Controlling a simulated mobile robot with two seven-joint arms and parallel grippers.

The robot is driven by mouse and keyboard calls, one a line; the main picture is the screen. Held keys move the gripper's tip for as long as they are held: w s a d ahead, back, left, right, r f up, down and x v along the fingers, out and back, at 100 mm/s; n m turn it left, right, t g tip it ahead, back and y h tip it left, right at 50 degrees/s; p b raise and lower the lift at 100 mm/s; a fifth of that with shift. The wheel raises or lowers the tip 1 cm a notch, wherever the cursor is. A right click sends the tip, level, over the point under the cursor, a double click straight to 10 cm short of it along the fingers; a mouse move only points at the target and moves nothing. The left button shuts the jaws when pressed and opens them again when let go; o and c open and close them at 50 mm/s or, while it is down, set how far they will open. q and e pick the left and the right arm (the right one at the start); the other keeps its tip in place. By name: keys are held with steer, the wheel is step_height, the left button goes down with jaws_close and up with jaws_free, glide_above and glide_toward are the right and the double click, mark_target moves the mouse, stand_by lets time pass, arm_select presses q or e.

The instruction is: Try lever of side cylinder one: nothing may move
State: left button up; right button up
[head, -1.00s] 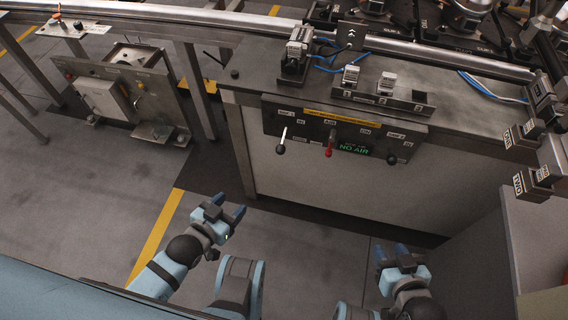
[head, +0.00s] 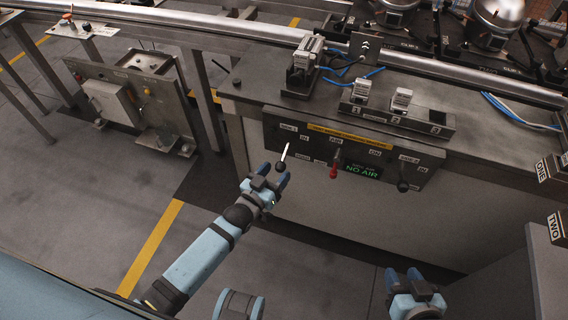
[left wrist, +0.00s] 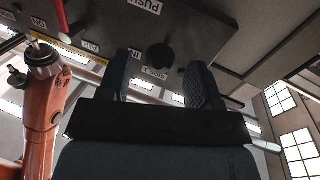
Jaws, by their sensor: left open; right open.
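The control panel (head: 300,131) is on the front of the bench. At its left, under the side 1 label, is a lever (head: 284,153) with a pale shaft and black knob, tilted down. My left gripper (head: 269,178) is open just below and in front of this knob. In the left wrist view the black knob (left wrist: 159,57) shows beyond and between the spread fingers of my left gripper (left wrist: 160,82), with no visible contact. My right gripper (head: 404,280) is open, low and empty.
A green display (head: 363,171) on the panel reads NO AIR. A block with numbered slots (head: 396,119) stands on the bench top. A grey cabinet (head: 545,260) stands at the lower right. Open floor (head: 90,220) lies at left.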

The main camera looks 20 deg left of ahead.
mark_target(284, 157)
arm_select(q)
steer(key=shift+x, duration=2.35)
jaws_close()
